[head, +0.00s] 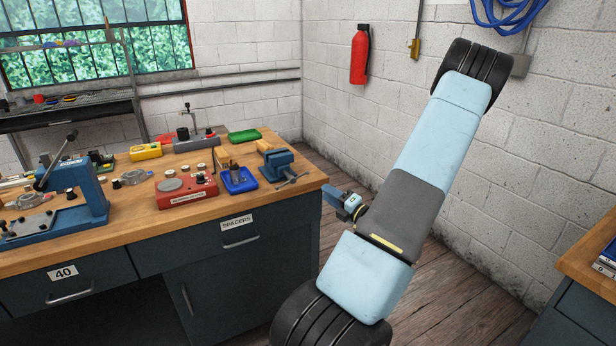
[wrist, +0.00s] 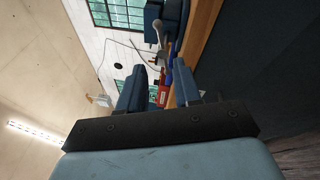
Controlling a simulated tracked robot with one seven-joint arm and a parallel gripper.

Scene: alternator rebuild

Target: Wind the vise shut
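The small blue vise (head: 276,160) stands at the right end of the wooden bench, near the corner. Its handle (head: 292,181) sticks out at the front, toward the bench edge. I cannot tell how far apart its jaws are. My gripper (head: 343,200) is off the bench's right end, to the right of the vise and apart from it. In the wrist view my gripper (wrist: 158,73) is open, with nothing between its two blue fingers. Blue parts beyond the fingertips, at the top of the wrist view, look like the vise (wrist: 175,12).
The bench (head: 135,213) also holds a blue tray (head: 240,186), a red fixture (head: 186,191), a green tray (head: 244,136) and a blue lever press (head: 75,200). A fire extinguisher (head: 360,55) hangs on the wall. Another bench (head: 590,247) stands at the right. Floor shows between the benches.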

